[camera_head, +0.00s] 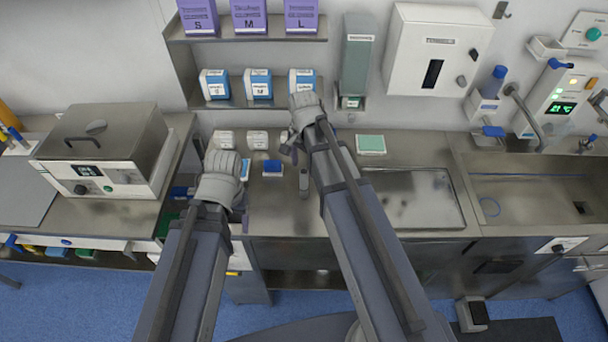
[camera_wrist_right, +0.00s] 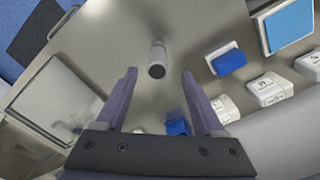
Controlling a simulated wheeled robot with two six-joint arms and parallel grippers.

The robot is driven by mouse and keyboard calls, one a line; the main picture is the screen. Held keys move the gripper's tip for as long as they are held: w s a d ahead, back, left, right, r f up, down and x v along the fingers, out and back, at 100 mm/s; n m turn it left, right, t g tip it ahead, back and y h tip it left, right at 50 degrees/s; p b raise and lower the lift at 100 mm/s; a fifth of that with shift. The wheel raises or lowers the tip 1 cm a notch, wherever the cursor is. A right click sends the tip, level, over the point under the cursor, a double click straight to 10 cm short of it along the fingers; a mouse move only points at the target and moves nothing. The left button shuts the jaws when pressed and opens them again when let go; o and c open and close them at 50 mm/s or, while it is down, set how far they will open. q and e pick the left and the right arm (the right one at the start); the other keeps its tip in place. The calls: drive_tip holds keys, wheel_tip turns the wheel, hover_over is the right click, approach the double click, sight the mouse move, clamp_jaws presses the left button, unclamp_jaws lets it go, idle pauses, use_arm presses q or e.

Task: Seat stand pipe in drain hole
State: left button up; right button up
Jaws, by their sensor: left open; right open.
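A short grey upright cylinder, which looks like the stand pipe (camera_head: 304,180), stands on the steel counter in front of the shelf. In the right wrist view the stand pipe (camera_wrist_right: 157,60) shows ahead of the fingers, roughly centred between them and not gripped. My right gripper (camera_wrist_right: 160,82) is open and empty; in the head view the right gripper (camera_head: 291,148) is above the counter, just beyond the pipe. My left gripper (camera_head: 243,172) is open at the counter's left part, its fingers partly hidden. The drain hole (camera_head: 581,208) is a dark spot in the sink basin (camera_head: 525,195) at the far right.
A blue-topped block (camera_head: 272,168) and several small white boxes (camera_head: 257,140) stand near the grippers. A shallow steel tray (camera_head: 415,200) lies between pipe and sink. A faucet (camera_head: 530,118) overhangs the sink. A steel unit (camera_head: 105,145) stands at left.

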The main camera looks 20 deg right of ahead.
sight(304, 181)
drive_tip(key=shift+s+f+b, duration=0.15)
drive_tip(key=shift+f+b, duration=1.85)
drive_tip(key=shift+s+f+b, duration=0.1)
drive_tip(key=shift+f+b, duration=1.9)
drive_tip(key=shift+r, duration=0.1)
drive_tip(key=shift+c, duration=0.2)
clamp_jaws()
